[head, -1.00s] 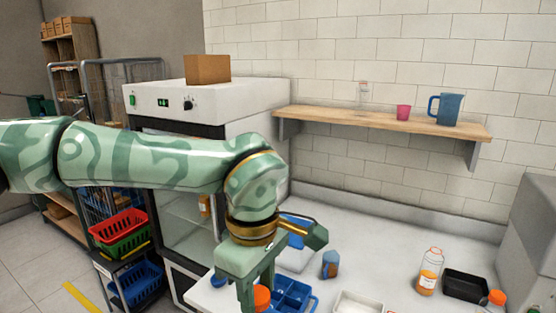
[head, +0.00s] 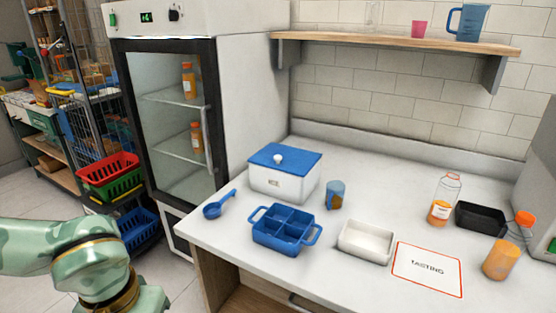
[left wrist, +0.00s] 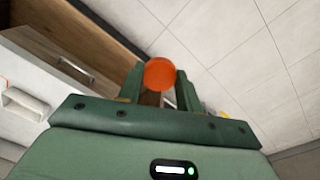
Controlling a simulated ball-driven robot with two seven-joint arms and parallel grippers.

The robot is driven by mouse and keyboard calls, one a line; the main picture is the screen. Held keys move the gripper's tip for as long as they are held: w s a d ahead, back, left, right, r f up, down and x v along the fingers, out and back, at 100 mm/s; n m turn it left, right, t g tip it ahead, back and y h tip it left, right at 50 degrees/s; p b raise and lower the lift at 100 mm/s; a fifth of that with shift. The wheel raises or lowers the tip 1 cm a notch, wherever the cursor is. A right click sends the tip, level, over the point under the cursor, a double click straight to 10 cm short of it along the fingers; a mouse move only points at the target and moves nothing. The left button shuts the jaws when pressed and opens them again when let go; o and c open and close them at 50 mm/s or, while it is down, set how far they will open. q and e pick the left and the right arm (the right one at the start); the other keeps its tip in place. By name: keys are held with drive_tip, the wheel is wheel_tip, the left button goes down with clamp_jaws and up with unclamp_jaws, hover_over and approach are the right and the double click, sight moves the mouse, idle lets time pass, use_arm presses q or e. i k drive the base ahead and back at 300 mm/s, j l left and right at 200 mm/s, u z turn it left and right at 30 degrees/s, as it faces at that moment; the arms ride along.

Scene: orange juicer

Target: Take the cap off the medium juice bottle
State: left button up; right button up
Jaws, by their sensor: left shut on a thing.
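My left gripper (left wrist: 160,78) is shut on a round orange cap (left wrist: 159,73) in the left wrist view. Whether a bottle hangs below the cap is hidden. In the head view my left wrist is low at the left, off the counter's front edge, with its fingers out of frame. A clear bottle (head: 441,211) with orange juice low in it stands on the counter at the right and shows no orange cap. An orange-capped bottle (head: 523,220) stands at the far right. I cannot tell which bottle is the medium one. My right gripper is not in view.
On the counter (head: 340,278) are a blue divided caddy (head: 284,230), a blue-lidded box (head: 285,180), a white tray (head: 365,242), a tasting mat (head: 428,268), a black tray (head: 480,216) and an orange cup (head: 501,259). A glass-door fridge (head: 170,100) stands behind.

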sight(449, 186)
drive_tip(key=i+j, duration=0.25)
drive_tip(key=i, duration=0.15)
drive_tip(key=i+j+z, duration=0.1)
drive_tip(key=i, duration=0.35)
drive_tip(key=i+j+z, duration=0.1)
drive_tip(key=i+j, duration=0.3)
drive_tip(key=z, duration=1.15)
drive_tip(key=i+j, duration=0.05)
